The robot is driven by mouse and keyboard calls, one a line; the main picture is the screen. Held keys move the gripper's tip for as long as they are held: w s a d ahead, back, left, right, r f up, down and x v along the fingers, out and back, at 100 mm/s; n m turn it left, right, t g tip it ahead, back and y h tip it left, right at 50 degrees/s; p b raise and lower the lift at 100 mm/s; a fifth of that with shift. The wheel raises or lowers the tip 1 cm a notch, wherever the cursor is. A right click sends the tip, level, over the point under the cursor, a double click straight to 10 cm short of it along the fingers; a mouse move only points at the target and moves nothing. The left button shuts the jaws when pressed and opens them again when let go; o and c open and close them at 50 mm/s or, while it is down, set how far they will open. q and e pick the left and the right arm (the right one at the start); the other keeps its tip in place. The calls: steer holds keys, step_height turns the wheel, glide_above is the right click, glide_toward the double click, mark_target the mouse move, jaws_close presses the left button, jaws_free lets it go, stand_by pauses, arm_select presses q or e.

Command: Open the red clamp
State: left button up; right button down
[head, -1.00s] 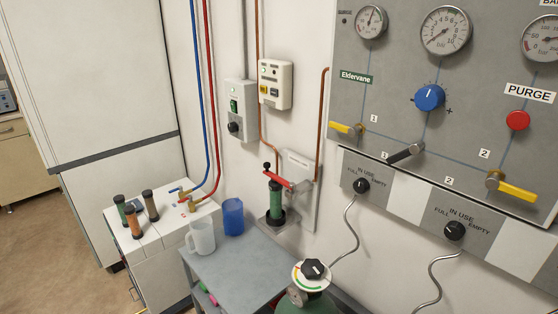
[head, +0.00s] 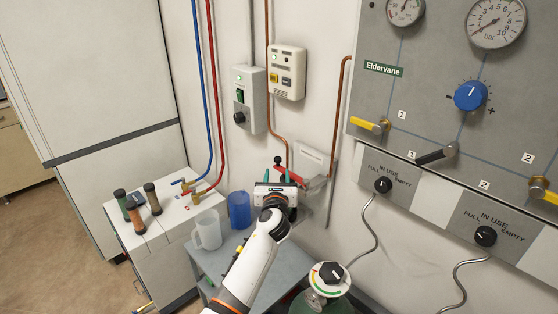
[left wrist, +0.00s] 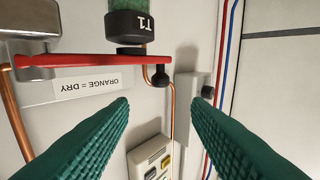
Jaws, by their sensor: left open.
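The red clamp (head: 289,174) is a red lever on the wall fitting, with a small black knob (head: 277,159) at its left end. In the left wrist view the clamp bar (left wrist: 90,61) runs level across the upper left, and its black knob (left wrist: 160,79) hangs at its right end. A green cartridge with a black cap marked T1 (left wrist: 128,25) sits against the bar. My left gripper (head: 281,180) is in front of the clamp, hiding the cartridge in the head view. Its teal fingers (left wrist: 161,101) are apart and empty, with the knob beyond the gap. My right gripper is not in view.
A blue cup (head: 239,210) and a clear jug (head: 207,231) stand on the grey table (head: 292,262), left of my arm. A green gas cylinder (head: 322,302) stands at the right. Copper pipes (head: 338,120) and switch boxes (head: 287,73) are on the wall.

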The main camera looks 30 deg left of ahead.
mark_target(277, 160)
arm_select(q)
steer(key=b+x, duration=0.1)
steer(key=x, duration=0.6)
steer(key=shift+w+a+f, duration=0.1)
steer(key=shift+a+f, duration=0.05)
steer(key=shift+f, duration=0.05)
steer(key=shift+w+a+b, duration=0.25)
steer(key=shift+w+b, duration=0.15)
steer(key=shift+w, duration=0.2)
steer(key=shift+w+a, duration=0.1)
steer(key=shift+w, duration=0.05)
steer(key=c, duration=0.7)
jaws_close()
